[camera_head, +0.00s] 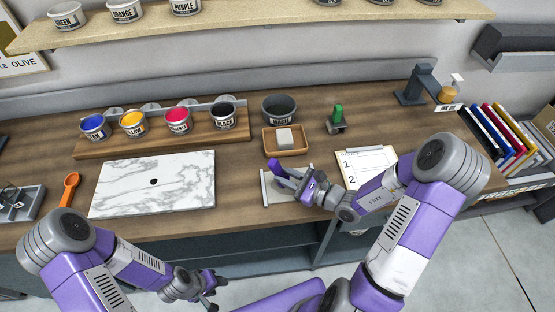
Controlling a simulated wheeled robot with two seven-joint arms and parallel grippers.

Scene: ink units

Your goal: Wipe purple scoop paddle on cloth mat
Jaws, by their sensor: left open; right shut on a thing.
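The purple scoop paddle (274,167) is in my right gripper (294,182), with a purple end showing up and left of the fingers; its other end is hidden. A pale grey flat piece (267,193), which seems to be the cloth mat, lies beneath, partly covered by the gripper. I cannot tell whether the paddle touches it. My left gripper (211,283) is open and empty, low in front of the counter.
A marble slab (150,200) with a small dark spot lies left of the mat. An orange scoop (70,187) lies further left. Behind are ink cups on a wooden rack (160,143), a wooden tray (301,138) with a pale block, a dark pot (279,109) and a numbered card (368,164).

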